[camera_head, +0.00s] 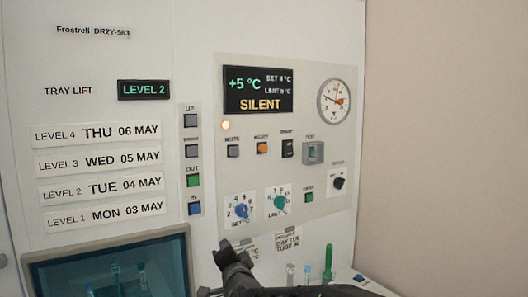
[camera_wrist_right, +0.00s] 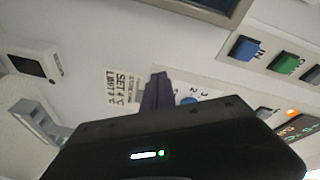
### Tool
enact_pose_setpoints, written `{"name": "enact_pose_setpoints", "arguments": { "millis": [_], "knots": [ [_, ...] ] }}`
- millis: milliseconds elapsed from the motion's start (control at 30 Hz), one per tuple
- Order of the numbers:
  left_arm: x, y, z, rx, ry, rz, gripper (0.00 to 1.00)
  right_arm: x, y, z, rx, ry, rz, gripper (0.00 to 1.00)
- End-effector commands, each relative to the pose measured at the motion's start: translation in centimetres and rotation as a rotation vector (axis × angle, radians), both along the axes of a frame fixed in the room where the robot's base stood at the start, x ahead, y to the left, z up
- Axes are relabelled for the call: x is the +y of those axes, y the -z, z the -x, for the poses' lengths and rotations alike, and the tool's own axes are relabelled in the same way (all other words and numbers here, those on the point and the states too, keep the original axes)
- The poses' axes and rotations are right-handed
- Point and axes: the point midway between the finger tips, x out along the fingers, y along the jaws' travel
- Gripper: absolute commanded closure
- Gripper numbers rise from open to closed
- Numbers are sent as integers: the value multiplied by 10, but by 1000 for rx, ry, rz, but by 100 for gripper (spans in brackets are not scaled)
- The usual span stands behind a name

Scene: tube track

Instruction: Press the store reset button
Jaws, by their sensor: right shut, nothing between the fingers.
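An orange button (camera_head: 262,148) whose small label appears to read RESET sits on the grey control panel (camera_head: 270,178), below the display (camera_head: 258,90) reading +5 °C and SILENT. A small green button (camera_head: 309,197) sits lower right on the panel; its label is too small to read. My right gripper (camera_head: 226,246) is shut and empty, below the panel's lower left and apart from both buttons. In the right wrist view its dark fingers (camera_wrist_right: 158,92) point toward the cabinet front. My left gripper is not in view.
Left of the panel is a column of UP, OUT and IN buttons (camera_head: 193,180). Two dials (camera_head: 242,211), a grey guarded switch (camera_head: 313,152) and a black knob (camera_head: 339,183) share the panel. Tubes (camera_head: 327,262) stand below right. A window (camera_head: 110,270) is lower left.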

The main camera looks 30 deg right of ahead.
Motion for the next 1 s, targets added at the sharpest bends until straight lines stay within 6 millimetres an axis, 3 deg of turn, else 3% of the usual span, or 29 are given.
{"name": "enact_pose_setpoints", "arguments": {
  "millis": [33, 200, 500, 700, 1000],
  "knots": [
    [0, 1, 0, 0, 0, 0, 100, -10, -22, 3, -51, 24, -25, 100],
    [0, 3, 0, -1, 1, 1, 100, -44, -89, 18, -224, 99, -125, 100],
    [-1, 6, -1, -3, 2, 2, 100, -100, -194, 65, -542, 199, -332, 100],
    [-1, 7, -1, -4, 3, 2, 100, -124, -233, 91, -701, 227, -454, 100],
    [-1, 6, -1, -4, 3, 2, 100, -131, -242, 99, -746, 233, -492, 100]
  ]
}}
